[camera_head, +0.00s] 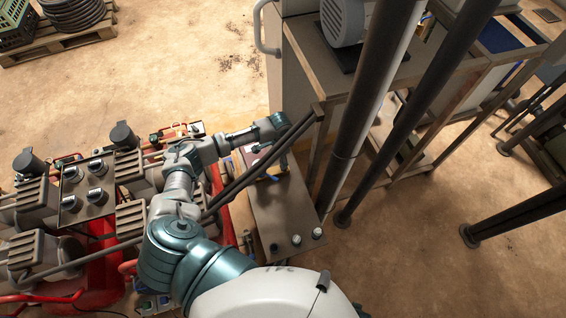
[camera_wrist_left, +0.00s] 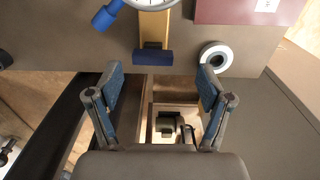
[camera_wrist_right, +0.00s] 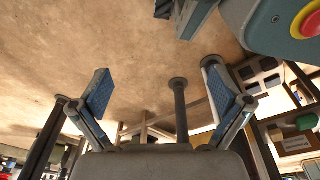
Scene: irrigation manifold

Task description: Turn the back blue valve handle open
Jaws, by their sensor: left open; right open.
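My left gripper (camera_wrist_left: 160,97) is open, with nothing between its fingers in the left wrist view. Ahead of it is a brown panel (camera_wrist_left: 70,48) with a brass-coloured lever that has a blue end (camera_wrist_left: 153,57), centred just beyond the fingertips and apart from them. A second blue handle (camera_wrist_left: 107,16) sits up and left, beside a white dial (camera_wrist_left: 140,2) cut off by the top edge. I cannot tell which blue part is the back handle. In the head view, my left arm reaches over the panel (camera_head: 285,212) and hides part of it. My right gripper (camera_wrist_right: 155,98) is open and empty.
A white ring fitting (camera_wrist_left: 215,57) and a dark red block (camera_wrist_left: 235,10) are on the panel, right of the lever. Dark posts (camera_head: 362,115) and a metal frame stand right of the panel. Red-framed machinery (camera_head: 95,230) crowds the left. Open floor (camera_head: 190,60) lies beyond.

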